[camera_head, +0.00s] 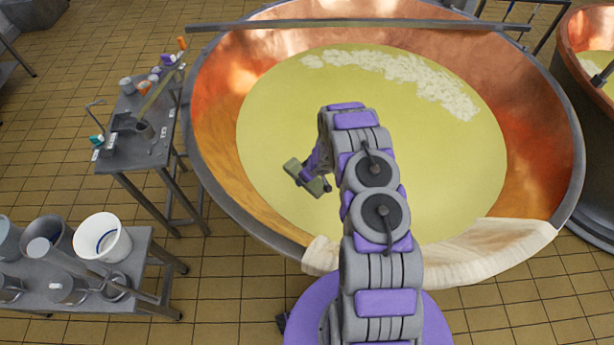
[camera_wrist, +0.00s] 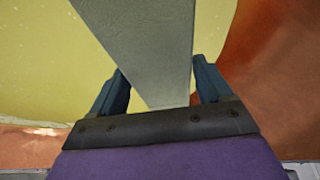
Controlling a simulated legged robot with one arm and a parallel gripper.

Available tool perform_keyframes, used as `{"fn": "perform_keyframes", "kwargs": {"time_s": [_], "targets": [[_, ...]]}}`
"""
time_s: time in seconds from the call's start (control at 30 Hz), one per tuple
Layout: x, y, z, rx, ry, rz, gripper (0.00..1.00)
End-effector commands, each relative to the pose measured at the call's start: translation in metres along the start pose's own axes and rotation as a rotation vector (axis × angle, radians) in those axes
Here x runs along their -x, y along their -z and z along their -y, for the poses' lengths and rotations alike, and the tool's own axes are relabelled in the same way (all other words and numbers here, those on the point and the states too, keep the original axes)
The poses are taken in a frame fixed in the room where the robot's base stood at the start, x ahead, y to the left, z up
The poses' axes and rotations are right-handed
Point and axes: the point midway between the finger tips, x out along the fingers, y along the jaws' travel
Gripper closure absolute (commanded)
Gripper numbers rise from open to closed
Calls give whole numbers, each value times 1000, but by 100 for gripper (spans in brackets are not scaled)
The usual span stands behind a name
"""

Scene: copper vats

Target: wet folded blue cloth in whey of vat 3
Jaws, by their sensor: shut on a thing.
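The large copper vat (camera_head: 540,150) fills the middle of the head view; no number on it is readable. Yellow whey (camera_head: 440,170) fills it, with white curd at the far side. My gripper (camera_head: 318,182) is over the whey near the vat's left side. In the wrist view its blue-black fingers (camera_wrist: 160,88) are on either side of a flat, textured grey piece (camera_wrist: 150,40), and the gripper is shut on it. This may be the folded cloth, though it looks grey-green, not blue. Whether it touches the whey cannot be told. The whey (camera_wrist: 40,70) also shows there, with copper wall at right.
A pale cloth (camera_head: 480,255) drapes over the vat's near rim. A bar (camera_head: 350,23) spans its far side. Left stand a tool table (camera_head: 130,155) and a bench with a white bucket (camera_head: 103,240) and several other vessels. Another copper vat (camera_head: 575,60) stands at right.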

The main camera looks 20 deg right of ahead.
Motion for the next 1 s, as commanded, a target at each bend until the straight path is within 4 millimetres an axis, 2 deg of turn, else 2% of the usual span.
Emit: {"fn": "perform_keyframes", "kwargs": {"time_s": [0.03,1.0], "targets": [[10,4,0,0,0,-1,60],[104,43,0,0,0,0,60]]}}
